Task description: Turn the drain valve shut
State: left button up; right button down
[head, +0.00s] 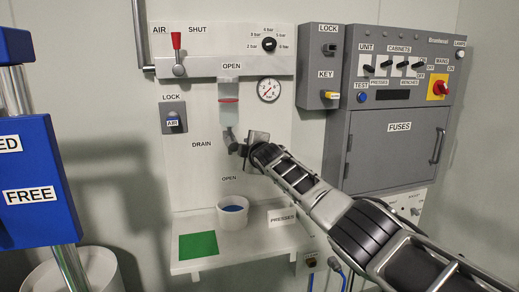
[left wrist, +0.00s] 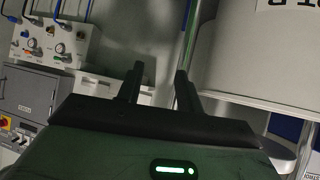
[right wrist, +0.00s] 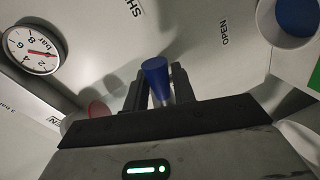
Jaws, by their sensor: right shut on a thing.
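The drain valve's grey body (head: 228,138) hangs under the clear bowl (head: 229,112) on the white panel, beside the DRAIN label. My right gripper (head: 246,147) reaches it from the right and hides its handle in the head view. In the right wrist view the blue handle (right wrist: 155,72) stands between the fingertips of my right gripper (right wrist: 160,88), which is shut on it. An OPEN label (right wrist: 224,33) and an upside-down SHUT label (right wrist: 133,7) show on the panel there. My left gripper (left wrist: 160,85) is open and empty, away from the valve.
A white cup (head: 233,219) with blue inside stands on the shelf under the valve, near a green square (head: 198,246). A round gauge (head: 269,90) sits right of the bowl. A grey fuse cabinet (head: 392,150) stands right; a blue board (head: 30,185) stands left.

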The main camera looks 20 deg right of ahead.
jog(key=shift+r+n+h+p, duration=0.4)
jog(key=shift+r+n+p, duration=0.15)
jog(key=shift+n, duration=0.45)
jog(key=c, duration=1.2)
grip_release()
jog(key=s+r, duration=0.1)
jog(key=s, duration=0.4)
jog(key=s+r, duration=0.1)
jog(key=s, duration=0.4)
jog(key=s+r, duration=0.1)
jog(key=s, duration=0.4)
jog(key=shift+s+a, duration=0.25)
jog(key=shift+s, duration=0.05)
